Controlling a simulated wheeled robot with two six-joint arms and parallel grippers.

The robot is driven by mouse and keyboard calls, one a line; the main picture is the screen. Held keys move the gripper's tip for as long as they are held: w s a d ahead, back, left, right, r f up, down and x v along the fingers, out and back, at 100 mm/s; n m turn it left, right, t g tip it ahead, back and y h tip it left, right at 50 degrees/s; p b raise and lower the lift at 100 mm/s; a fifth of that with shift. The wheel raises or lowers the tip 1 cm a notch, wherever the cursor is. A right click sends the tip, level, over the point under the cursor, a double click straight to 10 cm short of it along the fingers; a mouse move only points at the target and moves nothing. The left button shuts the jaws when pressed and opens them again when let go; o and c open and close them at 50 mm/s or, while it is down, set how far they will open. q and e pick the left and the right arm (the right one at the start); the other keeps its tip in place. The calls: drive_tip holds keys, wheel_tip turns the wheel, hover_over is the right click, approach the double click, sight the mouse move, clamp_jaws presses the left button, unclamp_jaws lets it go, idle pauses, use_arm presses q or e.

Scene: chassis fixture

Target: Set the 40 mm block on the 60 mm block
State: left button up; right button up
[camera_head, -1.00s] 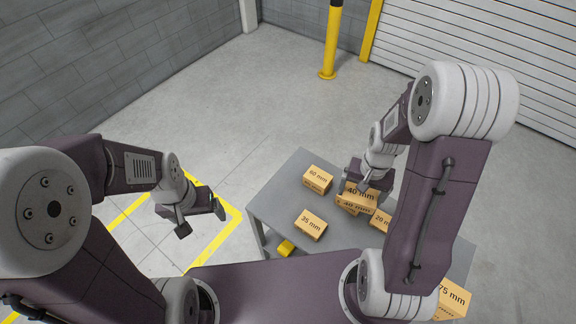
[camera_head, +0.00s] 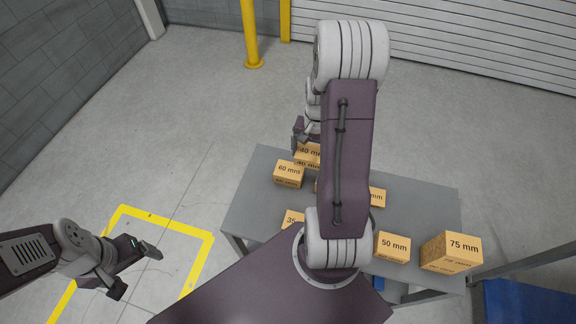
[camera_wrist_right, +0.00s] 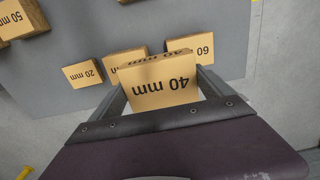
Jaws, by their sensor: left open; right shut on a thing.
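The 40 mm block (camera_head: 306,150) is a tan box between the fingers of my right gripper (camera_wrist_right: 162,84), which is shut on it. It fills the middle of the right wrist view (camera_wrist_right: 160,82). The 60 mm block (camera_head: 289,173) sits on the table; in the head view the held block shows just behind it and to its right. The right wrist view shows the 60 mm block (camera_wrist_right: 204,47) partly hidden behind the held block. I cannot tell the height of the gap. My left gripper (camera_head: 136,271) is open and empty, left of the table.
The grey table (camera_head: 420,197) also holds the 35 mm (camera_head: 292,219), 20 mm (camera_head: 376,196), 50 mm (camera_head: 392,246) and 75 mm (camera_head: 451,251) blocks. Another tan block (camera_wrist_right: 120,64) is partly hidden. A blue object (camera_head: 520,303) stands at lower right. My right arm covers mid-table.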

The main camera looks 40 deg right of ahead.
hover_over(289, 169)
wheel_tip(289, 169, down, 4)
drive_tip(key=shift+s+f, duration=0.1)
drive_tip(key=shift+f, duration=0.1)
wheel_tip(289, 169, down, 3)
drive_tip(key=shift+s+f, duration=0.1)
drive_tip(key=shift+f, duration=0.45)
drive_tip(key=shift+f, duration=0.1)
drive_tip(key=o, duration=1.2)
